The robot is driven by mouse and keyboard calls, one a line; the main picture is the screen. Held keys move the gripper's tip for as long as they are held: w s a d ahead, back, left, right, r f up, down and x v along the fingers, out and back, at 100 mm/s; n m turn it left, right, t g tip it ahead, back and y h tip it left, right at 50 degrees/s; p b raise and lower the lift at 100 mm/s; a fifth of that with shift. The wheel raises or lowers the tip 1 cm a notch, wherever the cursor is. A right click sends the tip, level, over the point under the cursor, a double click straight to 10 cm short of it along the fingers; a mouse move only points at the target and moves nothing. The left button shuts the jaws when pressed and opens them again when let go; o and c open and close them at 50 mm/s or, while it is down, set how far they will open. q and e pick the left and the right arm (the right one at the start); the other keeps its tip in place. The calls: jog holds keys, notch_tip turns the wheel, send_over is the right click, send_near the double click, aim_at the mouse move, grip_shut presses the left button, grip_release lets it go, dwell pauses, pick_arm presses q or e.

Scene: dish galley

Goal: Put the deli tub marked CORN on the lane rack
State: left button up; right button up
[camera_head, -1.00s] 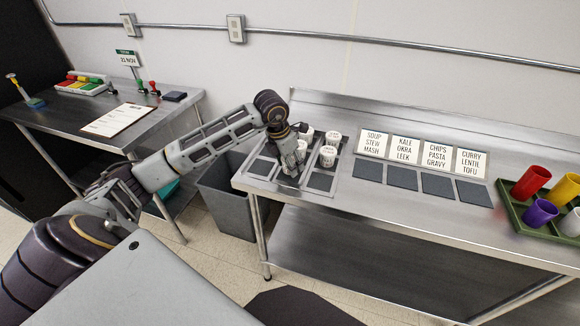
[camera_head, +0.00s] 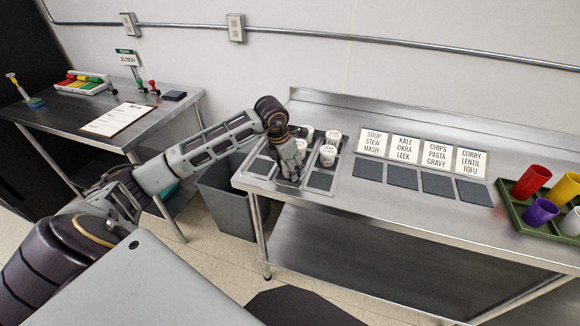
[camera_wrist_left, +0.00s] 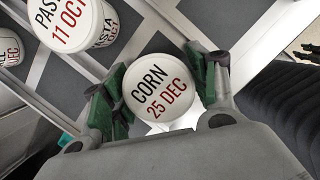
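The white deli tub marked CORN, 25 DEC (camera_wrist_left: 158,88) is in the left wrist view, lid up, between the green finger pads of my left gripper (camera_wrist_left: 160,84). The pads lie close against both sides of the lid. I cannot tell whether they press on it. In the head view my left gripper (camera_head: 290,172) points down over the near part of the lane rack (camera_head: 337,172) and hides the CORN tub there. My right gripper is not in view.
Other white tubs stand close by: a PASTA tub (camera_wrist_left: 68,22) in the wrist view, and one (camera_head: 328,156) in the head view. Word cards (camera_head: 373,143) and dark squares (camera_head: 401,177) lie to the right. A green tray (camera_head: 515,214) holds coloured cups.

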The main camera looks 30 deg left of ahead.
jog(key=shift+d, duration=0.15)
pick_arm(q)
jog(key=shift+r, duration=0.2)
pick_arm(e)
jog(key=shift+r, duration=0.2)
pick_arm(q)
jog(key=v, duration=0.5)
jog(key=shift+r, duration=0.2)
jog(key=v, duration=0.6)
jog(key=shift+r, duration=0.2)
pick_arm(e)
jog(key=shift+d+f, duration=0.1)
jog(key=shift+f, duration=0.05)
pick_arm(q)
jog(key=shift+s, duration=0.1)
